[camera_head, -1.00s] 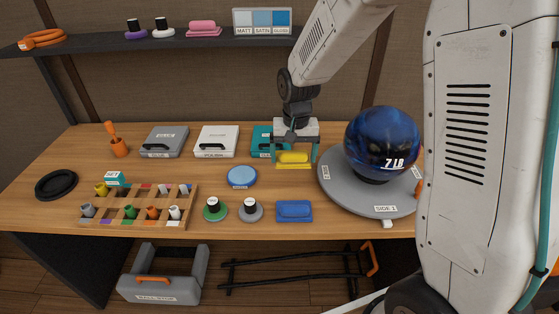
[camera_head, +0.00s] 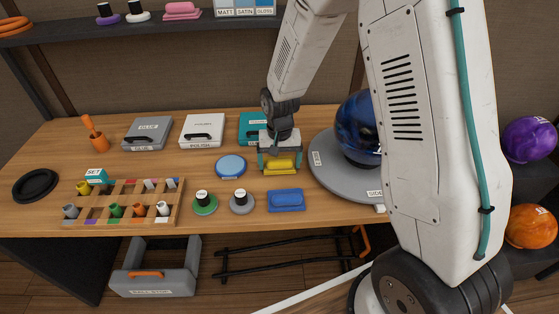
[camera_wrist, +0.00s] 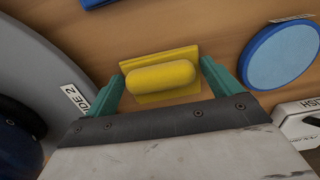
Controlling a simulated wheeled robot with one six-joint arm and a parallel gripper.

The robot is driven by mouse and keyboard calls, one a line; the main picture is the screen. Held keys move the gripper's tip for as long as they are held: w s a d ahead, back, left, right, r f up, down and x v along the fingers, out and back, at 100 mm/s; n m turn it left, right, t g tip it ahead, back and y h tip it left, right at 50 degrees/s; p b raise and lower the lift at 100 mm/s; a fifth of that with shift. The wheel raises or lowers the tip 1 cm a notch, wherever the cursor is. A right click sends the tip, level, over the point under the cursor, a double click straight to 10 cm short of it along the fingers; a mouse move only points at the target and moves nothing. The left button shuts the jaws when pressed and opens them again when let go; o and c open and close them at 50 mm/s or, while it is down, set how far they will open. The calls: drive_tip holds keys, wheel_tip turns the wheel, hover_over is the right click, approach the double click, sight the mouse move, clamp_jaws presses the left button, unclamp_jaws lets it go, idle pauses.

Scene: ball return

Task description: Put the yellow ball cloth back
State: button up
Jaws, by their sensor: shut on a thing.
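The yellow ball cloth (camera_head: 282,164) is a thick rounded yellow grip on a flat yellow square. My gripper (camera_head: 279,162) is shut on it, with a teal finger at each end of the rounded part. The wrist view shows the cloth (camera_wrist: 162,76) between my fingertips (camera_wrist: 163,80), its flat square spread below the grip. It is over the tabletop between the blue disc (camera_head: 230,166) and the grey round turntable (camera_head: 325,181). I cannot tell whether its underside touches the wood.
A blue pad (camera_head: 286,200) lies in front of the cloth. Teal, white (camera_head: 202,130) and grey (camera_head: 148,133) cases stand behind. A dark blue ball (camera_head: 356,128) sits on the turntable, partly behind my arm. A shelf (camera_head: 70,29) runs above. Bare wood (camera_head: 330,215) shows at the front.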

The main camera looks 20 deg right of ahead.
sight(280, 160)
drive_tip(key=o, duration=0.6)
drive_tip(key=shift+f, duration=0.1)
drive_tip(key=s+d+r+n, duration=0.1)
drive_tip(key=s+r, duration=0.2)
drive_tip(key=r, duration=0.7)
drive_tip(key=s+r, duration=0.4)
drive_tip(key=r, duration=0.7)
drive_tip(key=s+r+n, duration=0.1)
drive_tip(key=s+r, duration=0.1)
drive_tip(key=s, duration=0.5)
drive_tip(key=s+d+r, duration=0.1)
drive_tip(key=s+r, duration=0.1)
drive_tip(key=s, duration=0.5)
drive_tip(key=s+d+r+n+t, duration=0.1)
drive_tip(key=s+r, duration=0.2)
drive_tip(key=s, duration=0.5)
drive_tip(key=shift+d+n, duration=0.25)
drive_tip(key=shift+n, duration=0.05)
